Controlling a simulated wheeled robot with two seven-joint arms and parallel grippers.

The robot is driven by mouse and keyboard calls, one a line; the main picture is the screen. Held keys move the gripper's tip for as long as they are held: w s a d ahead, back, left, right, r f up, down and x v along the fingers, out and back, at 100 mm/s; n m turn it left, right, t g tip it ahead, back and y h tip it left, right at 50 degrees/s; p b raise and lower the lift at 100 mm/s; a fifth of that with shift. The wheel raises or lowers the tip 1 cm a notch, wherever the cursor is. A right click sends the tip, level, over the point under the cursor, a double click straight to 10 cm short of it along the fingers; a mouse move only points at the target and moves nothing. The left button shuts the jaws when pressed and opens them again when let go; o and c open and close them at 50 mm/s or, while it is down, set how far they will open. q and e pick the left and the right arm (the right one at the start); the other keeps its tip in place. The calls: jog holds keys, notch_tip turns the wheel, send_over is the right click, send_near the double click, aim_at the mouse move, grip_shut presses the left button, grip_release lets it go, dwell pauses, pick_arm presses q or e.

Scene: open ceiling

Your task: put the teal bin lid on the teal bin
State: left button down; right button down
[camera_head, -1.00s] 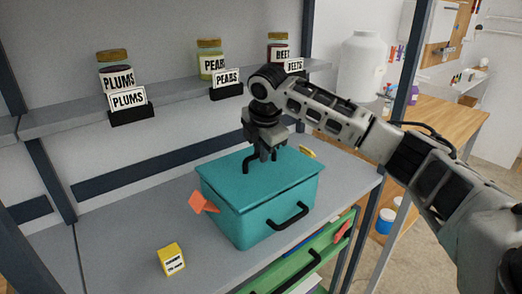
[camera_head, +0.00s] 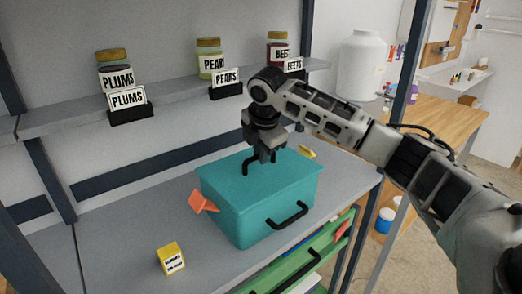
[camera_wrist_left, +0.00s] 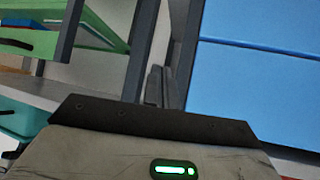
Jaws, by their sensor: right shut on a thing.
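The teal bin (camera_head: 250,223) stands on the grey shelf, with a black handle on its front. The teal lid (camera_head: 220,178) lies over the top of the bin, and its edges line up closely with the bin's walls. My right gripper (camera_head: 262,158) is above the lid, shut on the lid's black handle, which it partly hides. I cannot tell whether the lid's far edge touches the bin. My left gripper (camera_wrist_left: 166,88) shows only as dark parts in the left wrist view, and its opening is unclear. The bin's teal edge also shows there (camera_wrist_left: 22,120).
An orange piece (camera_head: 203,202) sticks out at the bin's left side. A yellow labelled block (camera_head: 171,259) is at the front left, and a yellow thing (camera_head: 307,151) lies behind the bin. Labelled jars (camera_head: 113,72) stand on the upper shelf. A green drawer (camera_head: 310,262) is below.

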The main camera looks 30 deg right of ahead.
jog(key=shift+f, duration=0.15)
dwell(0.5)
jog(key=c, duration=1.4)
grip_release()
jog(key=v, duration=1.6)
